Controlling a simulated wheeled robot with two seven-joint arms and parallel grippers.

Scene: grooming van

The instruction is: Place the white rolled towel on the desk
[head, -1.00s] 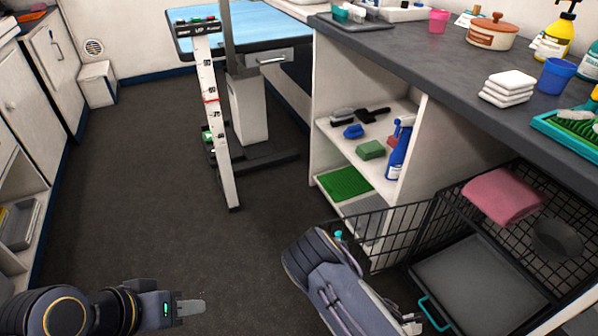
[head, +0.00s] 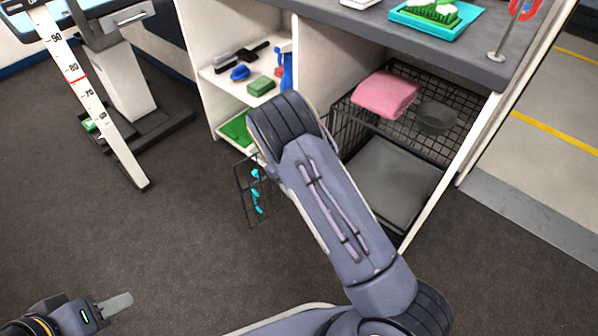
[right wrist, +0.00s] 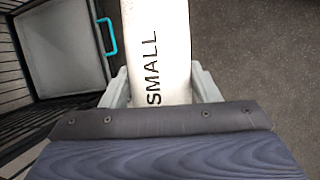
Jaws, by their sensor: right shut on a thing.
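A white, straight-sided thing printed "SMALL", which I take for the white rolled towel (right wrist: 155,45), lies between the fingers of my right gripper (right wrist: 162,88) in the right wrist view. The fingers press on both its sides, and its far end runs out of the top of the picture. In the head view my right arm hides that gripper and the towel. My left gripper (head: 117,305) is at the lower left over the floor, seen edge-on and apart from everything. The dark desk top (head: 425,48) runs along the top of the head view.
A black wire crate (head: 455,145) under the desk carries a pink towel (head: 386,95) and a dark bowl (head: 434,117). Its wire door (head: 252,192) stands open. A teal tray (head: 405,17) stands on the desk.

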